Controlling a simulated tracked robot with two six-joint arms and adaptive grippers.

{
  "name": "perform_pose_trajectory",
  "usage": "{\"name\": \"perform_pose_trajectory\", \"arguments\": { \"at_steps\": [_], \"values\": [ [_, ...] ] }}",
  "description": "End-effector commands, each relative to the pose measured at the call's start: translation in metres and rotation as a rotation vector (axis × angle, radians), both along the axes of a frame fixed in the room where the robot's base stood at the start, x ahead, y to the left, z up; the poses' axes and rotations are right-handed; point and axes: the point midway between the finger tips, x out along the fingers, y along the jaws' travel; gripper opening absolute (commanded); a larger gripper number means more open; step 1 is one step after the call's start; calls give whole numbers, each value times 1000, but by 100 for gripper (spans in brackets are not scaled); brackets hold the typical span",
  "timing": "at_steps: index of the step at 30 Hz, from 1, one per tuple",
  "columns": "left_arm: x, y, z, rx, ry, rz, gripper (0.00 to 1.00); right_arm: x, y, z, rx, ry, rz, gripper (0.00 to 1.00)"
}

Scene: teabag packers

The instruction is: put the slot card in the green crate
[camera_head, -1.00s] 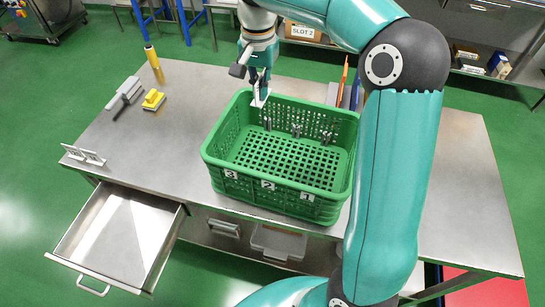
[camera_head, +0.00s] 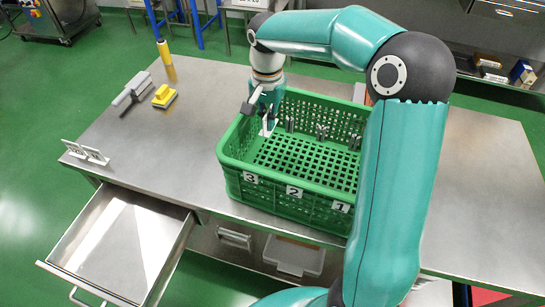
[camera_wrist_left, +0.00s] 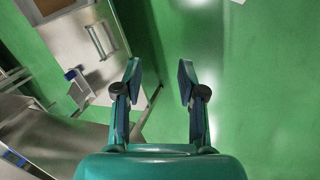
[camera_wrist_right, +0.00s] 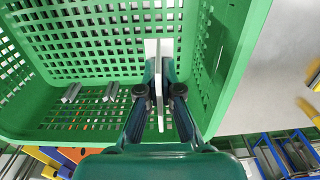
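The slot card (camera_head: 268,127) is a thin white plate. My right gripper (camera_head: 265,108) is shut on it, inside the back left part of the green crate (camera_head: 255,190). In the right wrist view the card (camera_wrist_right: 159,60) stands edge-on between the fingertips (camera_wrist_right: 160,88), beside a crate wall. I cannot tell whether it touches the crate floor. The crate stands on the table with white labels 3, 2 and 1 on its front. My left gripper (camera_wrist_left: 160,78) is open and empty in the left wrist view; the head view does not show it.
Several grey metal clips (camera_head: 321,132) stand along the crate's back. A drawer (camera_head: 120,240) is open at the table's front left. The table (camera_head: 190,120) left of the crate is mostly clear.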

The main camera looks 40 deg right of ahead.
Motion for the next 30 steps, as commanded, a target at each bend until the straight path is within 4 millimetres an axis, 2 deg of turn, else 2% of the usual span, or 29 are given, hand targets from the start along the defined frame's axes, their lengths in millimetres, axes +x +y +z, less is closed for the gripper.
{"name": "perform_pose_trajectory", "arguments": {
  "at_steps": [1, 3, 9, 17, 24, 30],
  "values": [
    [0, 0, -1, 0, 0, 0, 40, -2, -1, -16, 2, 6, -2, 0],
    [0, 0, -1, 0, 0, 0, 40, -2, -1, -35, 1, 8, -2, 0],
    [0, 0, 0, 0, 0, 0, 40, -2, -1, -75, 1, 4, -3, 0],
    [0, 0, 0, 0, 0, 0, 40, -1, -2, -96, -1, 2, -3, 0],
    [0, 0, 1, 0, 0, 0, 40, -2, -2, -127, 0, 3, -3, 0],
    [0, 0, 1, 0, 0, 0, 40, -1, -2, -131, -1, 0, -4, 0]
  ]
}}
